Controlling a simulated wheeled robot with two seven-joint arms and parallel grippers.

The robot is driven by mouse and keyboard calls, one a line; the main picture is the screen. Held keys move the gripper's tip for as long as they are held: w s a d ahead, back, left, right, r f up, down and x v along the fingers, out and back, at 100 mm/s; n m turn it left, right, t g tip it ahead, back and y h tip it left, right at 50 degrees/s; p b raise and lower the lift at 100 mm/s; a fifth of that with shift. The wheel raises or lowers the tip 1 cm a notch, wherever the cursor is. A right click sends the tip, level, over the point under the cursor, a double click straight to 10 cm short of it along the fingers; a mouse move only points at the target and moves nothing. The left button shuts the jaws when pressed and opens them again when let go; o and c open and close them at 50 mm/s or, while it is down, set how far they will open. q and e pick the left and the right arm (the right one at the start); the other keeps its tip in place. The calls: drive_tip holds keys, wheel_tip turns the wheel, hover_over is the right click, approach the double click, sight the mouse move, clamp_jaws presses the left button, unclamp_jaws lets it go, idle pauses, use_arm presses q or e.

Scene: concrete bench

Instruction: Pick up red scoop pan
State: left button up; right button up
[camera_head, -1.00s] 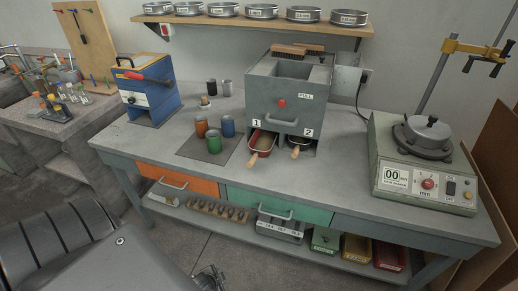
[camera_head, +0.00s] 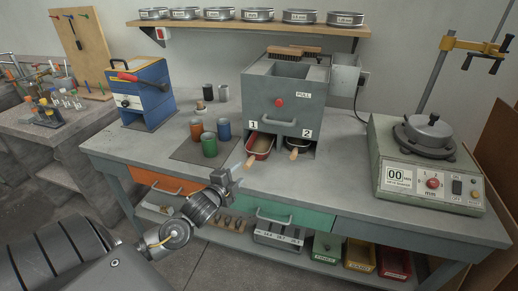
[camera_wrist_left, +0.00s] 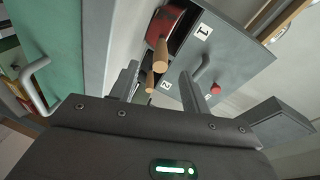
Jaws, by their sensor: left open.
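The red scoop pan (camera_head: 261,146) sits in the left bay, marked 1, of the grey splitter box, with its wooden handle sticking out forward. In the left wrist view the red pan (camera_wrist_left: 178,24) and its handle show beyond the fingers. My left gripper (camera_head: 232,174) is open and empty, just in front of the bench edge, below and left of the handle and apart from it. In the wrist view its two fingers (camera_wrist_left: 160,84) stand spread, with the handles ahead. A second pan (camera_head: 298,148) with a wooden handle is in bay 2. My right gripper is not seen.
The grey box (camera_head: 283,95) stands at the back of the bench. Coloured cups (camera_head: 210,145) on a dark mat are left of the pan. A shaker (camera_head: 425,170) stands at right. The drawer handle (camera_head: 273,217) juts below the bench edge. The benchtop right of the pans is clear.

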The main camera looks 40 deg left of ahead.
sight(250, 162)
use_arm(q)
drive_tip(key=x, duration=0.3)
drive_tip(key=shift+w+a+f, duration=0.1)
drive_tip(key=shift+w, duration=0.6)
drive_tip(key=p+x, duration=0.1)
drive_tip(key=x, duration=0.3)
drive_tip(key=shift+w, duration=0.35)
clamp_jaws()
